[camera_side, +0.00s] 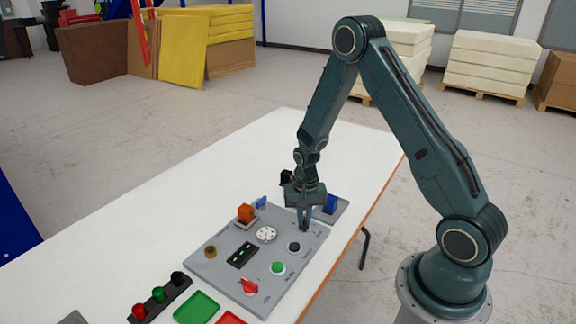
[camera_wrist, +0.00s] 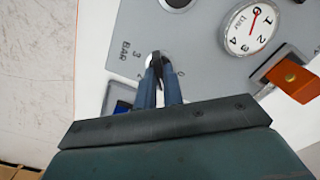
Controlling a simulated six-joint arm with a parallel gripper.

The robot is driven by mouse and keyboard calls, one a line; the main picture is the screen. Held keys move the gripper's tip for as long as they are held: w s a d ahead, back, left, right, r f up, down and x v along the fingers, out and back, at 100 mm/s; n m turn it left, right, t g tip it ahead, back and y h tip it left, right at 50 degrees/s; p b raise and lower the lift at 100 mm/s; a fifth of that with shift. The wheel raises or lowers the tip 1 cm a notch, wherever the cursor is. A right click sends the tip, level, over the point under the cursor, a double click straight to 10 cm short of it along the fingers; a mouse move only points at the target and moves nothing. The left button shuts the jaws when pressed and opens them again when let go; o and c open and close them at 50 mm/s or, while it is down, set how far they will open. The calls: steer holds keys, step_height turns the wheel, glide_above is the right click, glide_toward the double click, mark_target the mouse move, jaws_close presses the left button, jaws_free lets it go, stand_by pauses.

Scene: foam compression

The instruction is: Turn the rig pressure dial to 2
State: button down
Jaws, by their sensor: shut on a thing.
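The pressure dial (camera_wrist: 154,56) is a small dark knob on the grey rig panel (camera_side: 226,268), with "BAR" and a 3 printed beside it. My gripper (camera_wrist: 157,66) is shut on it, pointing down; the fingers cover most of the knob and part of its scale, so I cannot tell its setting. In the side view my gripper (camera_side: 304,228) is at the panel's right corner and hides the dial. The white round gauge (camera_wrist: 251,29), marked "bar", has a red needle at about 0. It also shows in the side view (camera_side: 266,235).
A green button (camera_side: 278,267) and red switch (camera_side: 249,287) sit farther forward. The white table (camera_side: 150,228) is clear at left.

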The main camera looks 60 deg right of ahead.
mark_target(304, 221)
steer(key=m, duration=1.3)
steer(key=shift+m, duration=0.4)
steer(key=c, duration=1.5)
jaws_free()
steer(key=shift+r, duration=0.1)
steer(key=shift+r, duration=6.85)
